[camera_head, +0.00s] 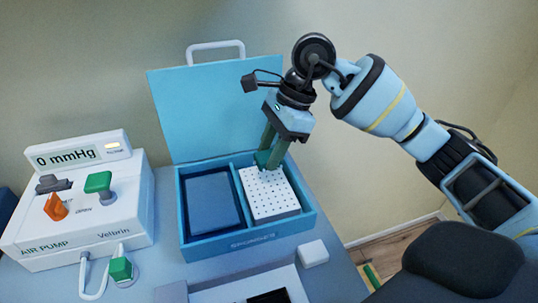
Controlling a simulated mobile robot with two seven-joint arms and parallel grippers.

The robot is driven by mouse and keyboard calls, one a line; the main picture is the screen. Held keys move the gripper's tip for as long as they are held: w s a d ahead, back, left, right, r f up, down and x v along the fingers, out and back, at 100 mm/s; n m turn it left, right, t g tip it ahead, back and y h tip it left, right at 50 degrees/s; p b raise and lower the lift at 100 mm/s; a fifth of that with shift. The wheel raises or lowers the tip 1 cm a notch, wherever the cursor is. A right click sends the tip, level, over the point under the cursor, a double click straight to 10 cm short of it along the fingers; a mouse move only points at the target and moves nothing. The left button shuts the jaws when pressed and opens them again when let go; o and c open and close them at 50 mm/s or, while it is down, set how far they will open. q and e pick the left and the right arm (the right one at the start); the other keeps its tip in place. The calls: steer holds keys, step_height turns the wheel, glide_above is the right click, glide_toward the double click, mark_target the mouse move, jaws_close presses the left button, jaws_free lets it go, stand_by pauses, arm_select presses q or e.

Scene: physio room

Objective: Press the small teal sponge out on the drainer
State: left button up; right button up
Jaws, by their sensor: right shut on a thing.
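The drainer (271,203) is a white plate with rows of small holes in the right compartment of an open blue box (212,246). The small teal sponge (262,159) is at the back of the drainer, between the fingertips of my right gripper (269,158). The gripper points down and is shut on the sponge. The fingers hide part of the sponge, and I cannot tell how firmly it touches the plate. My left gripper is not in view.
The box's left compartment (213,203) is dark blue inside. A white air pump (120,212) reading 0 mmHg stands at left, its hose in front. A small white block (313,253) lies right of the box's front. The raised blue lid (213,110) stands behind.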

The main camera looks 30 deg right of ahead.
mark_target(265, 188)
steer(key=shift+a+f, duration=0.1)
steer(key=shift+f+b, duration=1.1)
steer(key=shift+f, duration=0.5)
step_height(265, 188, down, 2)
steer(key=shift+f+b, duration=0.1)
steer(key=shift+b, duration=0.65)
steer(key=shift+f, duration=0.25)
steer(key=shift+f+b, duration=0.4)
steer(key=shift+f, duration=0.15)
